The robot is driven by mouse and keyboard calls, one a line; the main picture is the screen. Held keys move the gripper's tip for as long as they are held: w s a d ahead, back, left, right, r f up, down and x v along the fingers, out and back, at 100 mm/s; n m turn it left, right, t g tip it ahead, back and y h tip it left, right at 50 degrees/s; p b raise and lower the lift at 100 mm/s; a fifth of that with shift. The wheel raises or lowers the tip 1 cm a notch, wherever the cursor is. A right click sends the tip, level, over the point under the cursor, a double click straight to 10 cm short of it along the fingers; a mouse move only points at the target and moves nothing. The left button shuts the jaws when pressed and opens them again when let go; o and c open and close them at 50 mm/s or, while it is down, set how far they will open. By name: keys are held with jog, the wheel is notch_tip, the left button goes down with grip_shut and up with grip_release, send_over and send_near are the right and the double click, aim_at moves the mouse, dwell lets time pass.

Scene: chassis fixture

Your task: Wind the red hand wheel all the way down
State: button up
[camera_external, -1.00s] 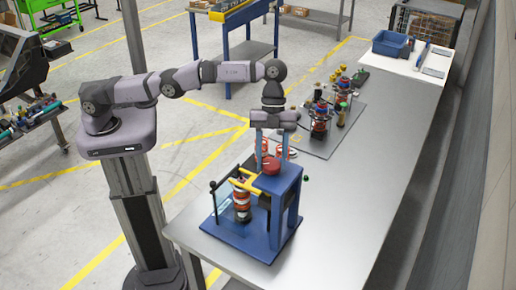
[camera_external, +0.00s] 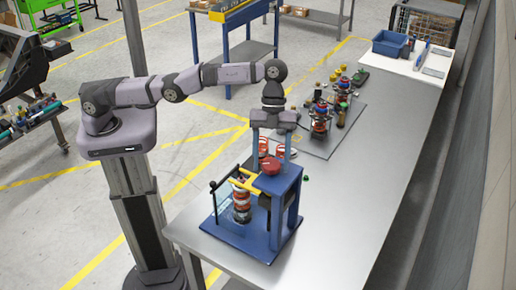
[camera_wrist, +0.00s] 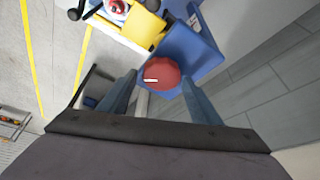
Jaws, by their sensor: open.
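The red hand wheel (camera_external: 271,166) sits on top of the blue press frame (camera_external: 291,190). In the wrist view the wheel (camera_wrist: 160,75) is round, with a short white mark on its face. My gripper (camera_external: 271,156) points down at the wheel, with its two fingers spread. In the wrist view the open fingers (camera_wrist: 158,84) lie on either side of the wheel's near part, and the jaws hold nothing. I cannot tell whether a finger touches the rim. A stack of red and white parts (camera_external: 241,205) stands in the press beside a yellow bar (camera_external: 243,183).
The press's blue base plate (camera_external: 228,238) rests on a steel bench (camera_external: 345,215). Two red ring-shaped parts stand just behind the press. Further back are a grey mat with assembled units (camera_external: 320,120) and a blue bin (camera_external: 393,44). The bench's right side is clear.

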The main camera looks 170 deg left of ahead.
jog(key=shift+f+n+b, duration=0.3)
jog(key=shift+n+b, duration=0.2)
jog(key=shift+b, duration=1.5)
jog(key=n+b, duration=0.1)
jog(key=b, duration=0.1)
jog(key=shift+y+b, duration=0.35)
jog(key=shift+y, duration=0.05)
jog(key=n+b, duration=0.1)
jog(key=b, duration=0.1)
jog(key=shift+y+b, duration=0.3)
jog(key=shift+b, duration=0.05)
jog(key=n+y+b, duration=0.1)
jog(key=n+b, duration=0.2)
jog(key=shift+b, duration=0.35)
jog(key=n+y+b, duration=0.1)
jog(key=n+b, duration=0.1)
jog(key=n, duration=0.1)
jog(key=shift+r, duration=0.15)
jog(key=n+g+y+b, duration=0.1)
jog(key=n, duration=0.2)
jog(key=shift+r+n, duration=0.15)
jog(key=shift+n, duration=0.25)
jog(key=n+g+y+p, duration=0.1)
jog(key=n, duration=0.2)
jog(key=shift+r, duration=0.1)
jog(key=shift+n+g+p, duration=0.45)
jog(key=shift+n+g, duration=0.15)
jog(key=shift+n, duration=0.7)
